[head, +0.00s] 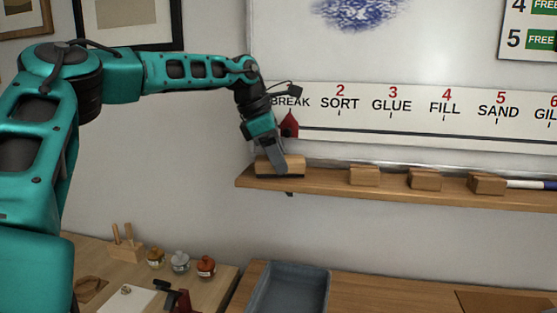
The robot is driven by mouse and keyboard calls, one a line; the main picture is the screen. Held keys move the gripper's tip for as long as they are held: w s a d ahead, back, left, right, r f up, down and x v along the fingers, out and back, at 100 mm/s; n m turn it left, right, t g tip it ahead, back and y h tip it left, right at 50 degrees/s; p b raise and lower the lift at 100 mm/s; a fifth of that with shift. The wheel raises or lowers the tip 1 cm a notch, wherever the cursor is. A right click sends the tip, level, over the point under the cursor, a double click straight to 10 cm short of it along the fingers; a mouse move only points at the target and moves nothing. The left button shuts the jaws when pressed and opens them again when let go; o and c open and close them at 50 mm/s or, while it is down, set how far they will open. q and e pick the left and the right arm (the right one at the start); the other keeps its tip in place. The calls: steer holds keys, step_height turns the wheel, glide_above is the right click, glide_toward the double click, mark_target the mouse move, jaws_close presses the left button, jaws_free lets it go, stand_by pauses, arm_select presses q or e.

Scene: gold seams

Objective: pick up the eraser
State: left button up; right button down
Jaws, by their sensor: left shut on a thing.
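The eraser (296,165), a light wooden block with a dark underside, is at the left end of the wall shelf (330,185). My left gripper (280,167) reaches down to it from above and is shut on it, with one finger showing across its front. The finger hides the middle of the eraser. I cannot tell whether the eraser rests on the shelf or is slightly off it. My right gripper is not in view.
Wooden blocks (364,176) stand along the shelf to the right, with a marker (528,185) at the far right. A whiteboard (420,50) with a numbered strip (360,125) is behind. Below are a grey tray (287,292), small jars (180,262) and a wooden holder (126,250).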

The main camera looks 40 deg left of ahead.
arm_select(q)
steer(key=shift+w+r, duration=0.1)
steer(key=shift+r, duration=0.5)
steer(key=shift+s+a+r, duration=0.15)
steer(key=shift+s, duration=0.2)
steer(key=s+a+b, duration=0.2)
steer(key=s+a, duration=0.2)
steer(key=s, duration=0.3)
steer(key=s+a+b, duration=0.2)
steer(key=s+a, duration=0.2)
steer(key=s, duration=0.4)
steer(key=shift+s, duration=0.2)
